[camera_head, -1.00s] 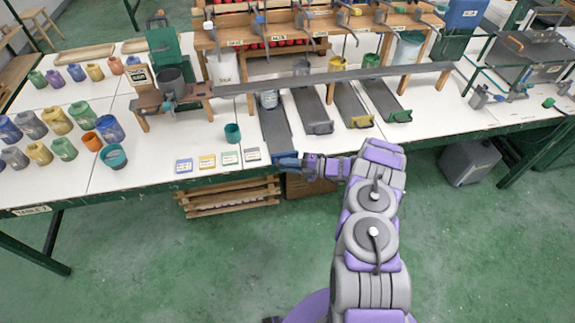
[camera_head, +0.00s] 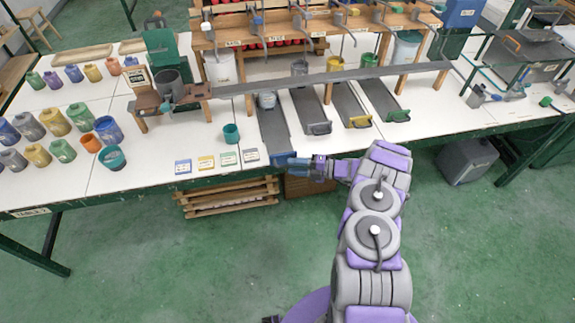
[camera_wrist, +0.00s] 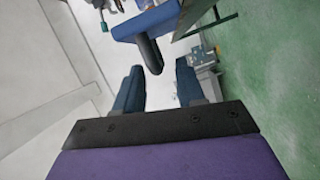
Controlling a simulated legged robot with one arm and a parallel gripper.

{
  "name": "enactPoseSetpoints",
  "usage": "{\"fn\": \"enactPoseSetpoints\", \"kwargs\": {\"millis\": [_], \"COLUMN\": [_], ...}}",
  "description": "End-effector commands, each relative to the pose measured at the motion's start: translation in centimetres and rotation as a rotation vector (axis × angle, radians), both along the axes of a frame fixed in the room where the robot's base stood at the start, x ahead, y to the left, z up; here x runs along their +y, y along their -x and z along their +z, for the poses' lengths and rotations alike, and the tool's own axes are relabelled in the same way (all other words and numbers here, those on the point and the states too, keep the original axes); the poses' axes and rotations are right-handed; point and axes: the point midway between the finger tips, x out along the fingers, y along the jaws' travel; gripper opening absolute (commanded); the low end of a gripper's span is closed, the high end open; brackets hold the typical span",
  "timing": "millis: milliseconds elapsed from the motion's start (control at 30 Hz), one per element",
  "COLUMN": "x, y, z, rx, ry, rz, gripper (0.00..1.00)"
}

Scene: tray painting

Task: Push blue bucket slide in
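The blue bucket slide is a long dark tray (camera_head: 273,130) with a blue front end (camera_head: 283,158). It is drawn out toward the front edge of the table. A grey bucket (camera_head: 267,100) stands toward its back, under the long rail. My gripper (camera_head: 297,165) is at the right of the blue front, close to it. In the wrist view my gripper (camera_wrist: 158,88) has its two fingers apart. The blue front (camera_wrist: 150,20) and its dark handle (camera_wrist: 150,55) show just beyond the fingertips. I cannot tell if they touch.
Three similar slides stand to the right, with dark (camera_head: 318,127), yellow (camera_head: 359,121) and green (camera_head: 398,116) fronts. A teal cup (camera_head: 231,133) and several small cards (camera_head: 206,163) lie to the left. A wooden crate (camera_head: 228,196) is under the table.

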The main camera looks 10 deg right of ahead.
Motion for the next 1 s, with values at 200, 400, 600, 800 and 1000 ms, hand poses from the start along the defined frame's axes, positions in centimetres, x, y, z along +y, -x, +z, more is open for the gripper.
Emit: {"fn": "enactPoseSetpoints", "kwargs": {"millis": [200, 400, 600, 800, 1000], "x": [-4.8, -8.9, -11.6, -12.7, -12.8], "y": [1.8, 3.4, 4.6, 5.0, 5.1], "z": [0.5, 0.8, 0.9, 1.0, 1.0], "rx": [0.001, 0.001, 0.003, 0.002, 0.002], "ry": [0.003, 0.005, 0.005, 0.004, 0.002], "rz": [-0.004, -0.005, -0.002, 0.000, 0.001], "gripper": [0.39, 0.39, 0.39, 0.39, 0.39]}}
